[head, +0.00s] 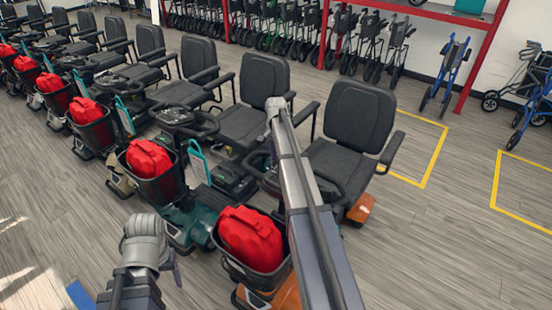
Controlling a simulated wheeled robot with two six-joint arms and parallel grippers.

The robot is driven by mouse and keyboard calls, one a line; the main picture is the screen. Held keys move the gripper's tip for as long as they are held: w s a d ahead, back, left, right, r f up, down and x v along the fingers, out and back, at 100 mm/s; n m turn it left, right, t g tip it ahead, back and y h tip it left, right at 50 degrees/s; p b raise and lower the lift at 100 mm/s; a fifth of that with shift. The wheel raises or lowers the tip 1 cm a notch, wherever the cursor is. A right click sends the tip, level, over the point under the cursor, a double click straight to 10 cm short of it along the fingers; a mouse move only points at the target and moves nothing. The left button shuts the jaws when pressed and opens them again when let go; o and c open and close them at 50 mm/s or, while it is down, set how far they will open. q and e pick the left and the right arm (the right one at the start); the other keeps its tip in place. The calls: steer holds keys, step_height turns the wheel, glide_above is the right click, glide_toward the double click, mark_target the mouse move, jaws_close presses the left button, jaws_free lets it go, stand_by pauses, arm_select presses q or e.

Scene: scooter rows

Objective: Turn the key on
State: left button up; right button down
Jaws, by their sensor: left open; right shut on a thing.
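The nearest scooter is orange (288,293), with a black seat (354,125) and a red bag (251,237) in its front basket. Its tiller and handlebars are mostly behind my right arm. I cannot make out a key. My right arm crosses in front of this scooter from the lower right, and its far joint stands above the tiller area. My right gripper and whatever it touches are hidden behind the arm. My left gripper (177,270) shows only as a small dark part at the lower left, open, left of the orange scooter's basket and apart from it.
A teal scooter (186,231) with a red bag (149,158) stands close on the left, and several more scooters run to the far left. Folded walkers and a red rack (483,53) line the back wall. Floor with yellow outlines is free at right.

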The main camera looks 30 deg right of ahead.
steer(key=m, duration=0.4)
steer(key=shift+m+g, duration=0.3)
stand_by(0.4)
steer(key=c, duration=0.8)
jaws_free()
steer(key=shift+r, duration=0.15)
steer(key=r+p, duration=0.7)
steer(key=shift+w+r+p, duration=0.3)
steer(key=shift+w+p, duration=0.05)
steer(key=shift+p, duration=0.05)
steer(key=shift+f, duration=0.1)
